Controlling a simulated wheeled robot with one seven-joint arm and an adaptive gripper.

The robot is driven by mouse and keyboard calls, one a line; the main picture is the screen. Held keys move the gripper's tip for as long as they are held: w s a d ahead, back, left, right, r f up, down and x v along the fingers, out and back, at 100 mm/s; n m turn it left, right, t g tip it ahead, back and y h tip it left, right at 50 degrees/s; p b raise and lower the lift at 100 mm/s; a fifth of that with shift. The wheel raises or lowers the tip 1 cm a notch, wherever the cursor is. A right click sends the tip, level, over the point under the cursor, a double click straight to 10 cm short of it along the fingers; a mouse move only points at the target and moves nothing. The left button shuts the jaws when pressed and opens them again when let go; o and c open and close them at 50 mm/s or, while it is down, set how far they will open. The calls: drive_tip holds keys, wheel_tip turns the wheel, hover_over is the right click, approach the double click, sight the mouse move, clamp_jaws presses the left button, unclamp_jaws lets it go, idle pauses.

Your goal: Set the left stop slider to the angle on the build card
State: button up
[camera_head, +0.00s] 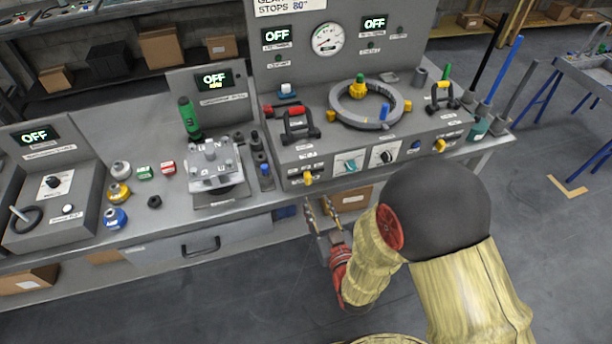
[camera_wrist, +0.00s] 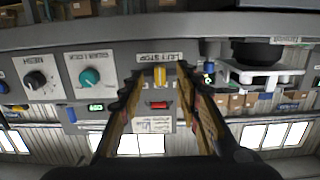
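The left stop slider is a yellow knob (camera_head: 308,178) low on the front face of the grey gear console. It also shows in the wrist view as a yellow bar (camera_wrist: 160,75) beside a LEFT STOP label. My gripper (camera_head: 318,205) is open just below and in front of it. In the wrist view my gripper (camera_wrist: 160,72) has one finger on each side of the slider, with gaps showing; contact is not visible. The build card (camera_head: 285,6) above the console is cut off by the frame edge, but "STOPS 80°" reads on it. The slider's scale is too small to read.
Right of the slider are a teal knob (camera_head: 348,164) and a black dial (camera_head: 384,154). A similar yellow slider (camera_head: 440,146) sits further right. A clamp with a red handle (camera_head: 298,120) stands above. Floor in front is clear.

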sight(309, 179)
drive_tip(key=shift+t, duration=0.6)
drive_tip(key=shift+w+a+r+b, duration=0.35)
drive_tip(key=shift+w+r, duration=0.1)
drive_tip(key=shift+w, duration=0.8)
drive_tip(key=shift+w+a+r+b, duration=0.35)
drive_tip(key=shift+w+r, duration=0.15)
drive_tip(key=shift+w, duration=0.75)
drive_tip(key=shift+w+a+r+b, duration=0.35)
drive_tip(key=shift+w+r, duration=0.1)
drive_tip(key=shift+w, duration=0.8)
drive_tip(key=shift+c, duration=0.4)
drive_tip(key=c, duration=0.7)
clamp_jaws()
